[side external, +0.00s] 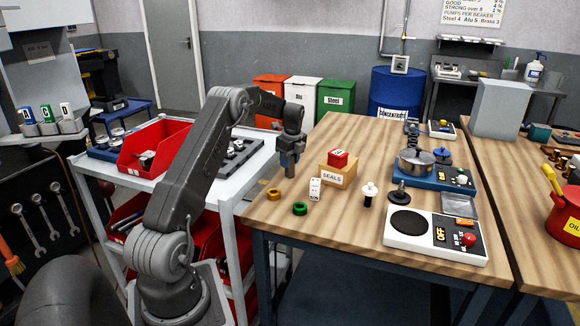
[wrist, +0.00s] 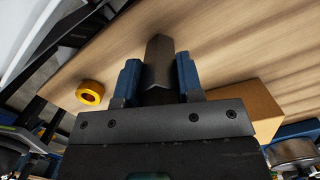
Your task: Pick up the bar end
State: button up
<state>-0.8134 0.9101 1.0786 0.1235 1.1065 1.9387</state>
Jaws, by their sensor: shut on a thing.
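The bar end (wrist: 159,62) is a dark grey, angular metal piece between the two blue fingers in the wrist view. My gripper (wrist: 158,80) is shut on it, with a finger against each side. The bar end's far end points away from the palm, over the wooden bench top. In the side external view my gripper (side external: 289,164) hangs fingers down at the left part of the bench (side external: 335,232), left of the seals box. The bar end is too small there to make out clearly, and its clearance above the wood cannot be told.
The seals box (side external: 338,172) carries a red block (side external: 338,158). A white cart (side external: 225,187) stands left.

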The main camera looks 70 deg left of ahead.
grip_shut()
jog(key=shift+r, duration=0.1)
jog(key=shift+r, duration=0.15)
